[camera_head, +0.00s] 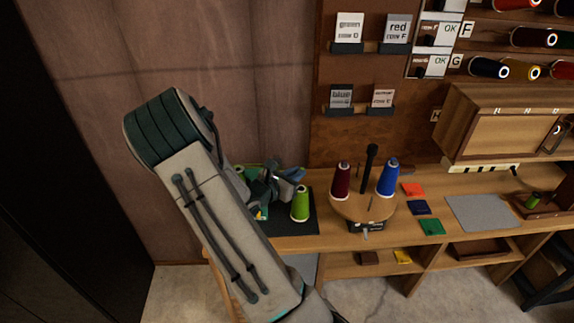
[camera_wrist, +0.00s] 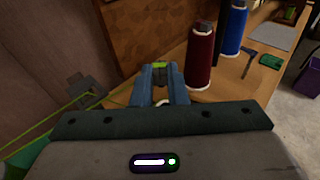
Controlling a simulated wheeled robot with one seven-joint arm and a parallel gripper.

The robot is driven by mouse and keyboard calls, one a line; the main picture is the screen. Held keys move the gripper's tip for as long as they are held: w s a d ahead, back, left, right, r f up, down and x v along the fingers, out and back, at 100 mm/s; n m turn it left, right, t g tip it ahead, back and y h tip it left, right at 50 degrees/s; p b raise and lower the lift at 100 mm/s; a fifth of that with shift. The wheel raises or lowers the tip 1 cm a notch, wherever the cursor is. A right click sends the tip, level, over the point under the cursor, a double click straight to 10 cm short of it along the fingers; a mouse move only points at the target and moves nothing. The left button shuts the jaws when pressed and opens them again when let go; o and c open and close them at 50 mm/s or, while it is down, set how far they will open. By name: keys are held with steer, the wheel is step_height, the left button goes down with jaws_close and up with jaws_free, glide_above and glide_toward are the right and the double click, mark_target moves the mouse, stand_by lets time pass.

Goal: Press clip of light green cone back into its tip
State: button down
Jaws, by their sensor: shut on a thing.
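The light green cone (camera_head: 300,203) stands upright on a black mat (camera_head: 274,226) at the left end of the bench. My gripper (camera_head: 298,174) is at the top of this cone, its blue fingers tilted. In the wrist view the fingers (camera_wrist: 162,73) are shut with a small dark and light green piece (camera_wrist: 160,66) between them. It appears to be the cone's clip, but it is too small to tell whether it sits in the tip. The fingers hide most of the cone there.
A dark red cone (camera_head: 341,181) and a blue cone (camera_head: 388,177) stand close by on a round wooden stand (camera_head: 361,208) with a dark post (camera_head: 370,165). Coloured swatches (camera_head: 432,227) and a grey mat (camera_head: 482,212) lie to the right. The wall (camera_head: 210,80) is behind.

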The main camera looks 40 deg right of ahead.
steer(key=shift+s+d+f+b, duration=0.1)
steer(key=shift+s+f+b, duration=0.05)
steer(key=shift+f+b, duration=2.45)
steer(key=shift+f, duration=0.5)
steer(key=shift+f, duration=0.1)
steer(key=c, duration=1.4)
jaws_free()
steer(key=shift+o, duration=0.2)
steer(key=b+v, duration=0.1)
steer(key=v, duration=1.3)
